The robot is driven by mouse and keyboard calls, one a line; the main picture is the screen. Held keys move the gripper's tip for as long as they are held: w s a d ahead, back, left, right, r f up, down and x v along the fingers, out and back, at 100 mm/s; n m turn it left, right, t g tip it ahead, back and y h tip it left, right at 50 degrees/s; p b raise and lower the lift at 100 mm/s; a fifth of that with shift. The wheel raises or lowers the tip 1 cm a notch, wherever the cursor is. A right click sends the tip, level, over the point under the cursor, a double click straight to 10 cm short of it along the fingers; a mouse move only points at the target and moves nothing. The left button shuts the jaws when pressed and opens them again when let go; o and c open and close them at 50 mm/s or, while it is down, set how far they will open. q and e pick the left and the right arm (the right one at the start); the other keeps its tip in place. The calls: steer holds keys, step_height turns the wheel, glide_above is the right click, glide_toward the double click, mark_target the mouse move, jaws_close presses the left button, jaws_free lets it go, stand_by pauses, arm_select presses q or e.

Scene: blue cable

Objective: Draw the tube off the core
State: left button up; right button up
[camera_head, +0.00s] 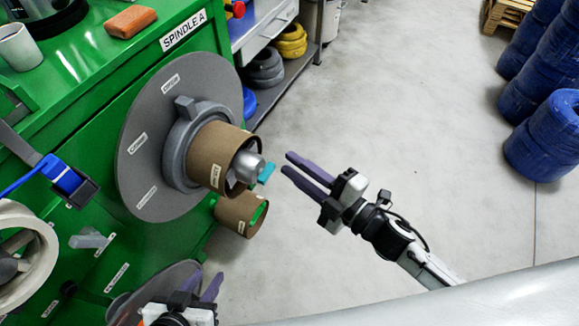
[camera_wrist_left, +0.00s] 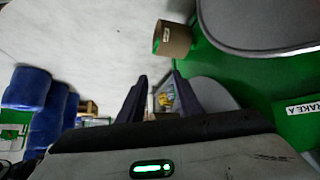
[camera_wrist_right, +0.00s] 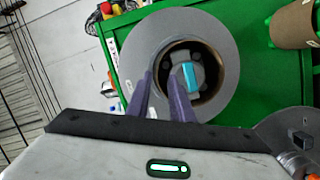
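The brown cardboard tube (camera_head: 208,157) sits around the core (camera_head: 246,167) of the upper spindle, against a grey flange disc (camera_head: 150,130). The core's grey end with a teal piece (camera_head: 266,173) sticks out of the tube's mouth. The tube's rim also shows in the right wrist view (camera_wrist_right: 232,84). My right gripper (camera_head: 286,163) is open and empty, a short way out from the core's end, its fingers pointing at it. My left gripper (camera_head: 203,281) is open and empty, low at the front, below the spindle and apart from the tube.
A second brown tube (camera_head: 236,217) sticks out lower on the green cabinet (camera_head: 90,85). An orange block (camera_head: 131,22) lies on top. A white roll (camera_head: 28,255) is at the left. Blue coils (camera_head: 545,135) stand far right; the floor between is clear.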

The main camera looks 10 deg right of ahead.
mark_target(243, 156)
arm_select(q)
steer(key=shift+w+d+f+b, duration=0.2)
steer(key=shift+f+b, duration=0.25)
steer(key=shift+b, duration=0.4)
arm_select(e)
steer(key=shift+w+a+r+n+g+y, duration=0.25)
steer(key=shift+w+a+n+g+y, duration=0.35)
steer(key=shift+w+a+n, duration=0.95)
steer(key=shift+w+a+r+n+g+y, duration=0.2)
steer(key=shift+w+a+n+g+y, duration=0.35)
steer(key=shift+a+n, duration=1.1)
steer(key=shift+w+a+r+n+g+y, duration=0.35)
steer(key=shift+w+a+n+y, duration=0.65)
steer(key=shift+a, duration=1.35)
steer(key=shift+w+f+h, duration=0.1)
steer(key=shift+w+h, duration=0.05)
steer(key=shift+h, duration=0.1)
jaws_close()
